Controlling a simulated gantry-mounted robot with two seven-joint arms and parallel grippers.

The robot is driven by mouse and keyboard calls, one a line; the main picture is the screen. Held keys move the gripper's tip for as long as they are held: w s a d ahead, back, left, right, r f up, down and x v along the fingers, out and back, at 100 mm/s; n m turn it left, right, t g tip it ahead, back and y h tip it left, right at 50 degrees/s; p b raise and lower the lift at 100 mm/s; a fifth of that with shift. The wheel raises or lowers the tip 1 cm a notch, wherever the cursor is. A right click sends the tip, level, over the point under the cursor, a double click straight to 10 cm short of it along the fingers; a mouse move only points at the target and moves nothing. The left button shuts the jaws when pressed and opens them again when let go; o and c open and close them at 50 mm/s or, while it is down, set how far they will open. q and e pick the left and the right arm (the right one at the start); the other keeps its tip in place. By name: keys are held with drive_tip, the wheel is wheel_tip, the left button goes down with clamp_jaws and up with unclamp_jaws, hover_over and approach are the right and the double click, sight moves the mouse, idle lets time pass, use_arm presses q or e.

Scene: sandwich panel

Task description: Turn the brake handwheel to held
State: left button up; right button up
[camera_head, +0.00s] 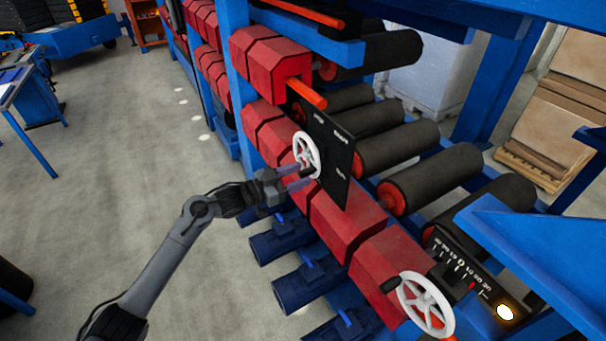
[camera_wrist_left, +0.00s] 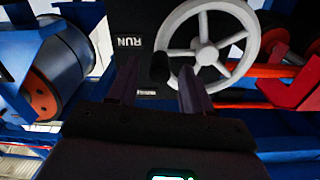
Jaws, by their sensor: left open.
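A white spoked handwheel (camera_head: 306,153) stands on a black panel (camera_head: 338,160) in front of the red housings. In the left wrist view the handwheel (camera_wrist_left: 207,56) fills the upper right, and a dark knob (camera_wrist_left: 160,67) shows at its left rim. The panel carries a label reading RUN (camera_wrist_left: 129,42) beside the wheel; its other labels are too small to read. My left gripper (camera_head: 303,178) is open at the lower edge of the wheel. In the wrist view its fingers (camera_wrist_left: 158,85) stand either side of the knob. I cannot tell whether they touch it.
A second white handwheel (camera_head: 425,303) stands at the lower right near a black scale plate (camera_head: 465,262) and a lit lamp (camera_head: 504,312). Black rollers (camera_head: 430,178) lie behind the panel. A blue beam (camera_head: 540,250) crosses the right.

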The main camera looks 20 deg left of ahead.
use_arm(q)
drive_tip(key=shift+x, duration=1.1)
drive_tip(key=shift+c, duration=0.2)
clamp_jaws()
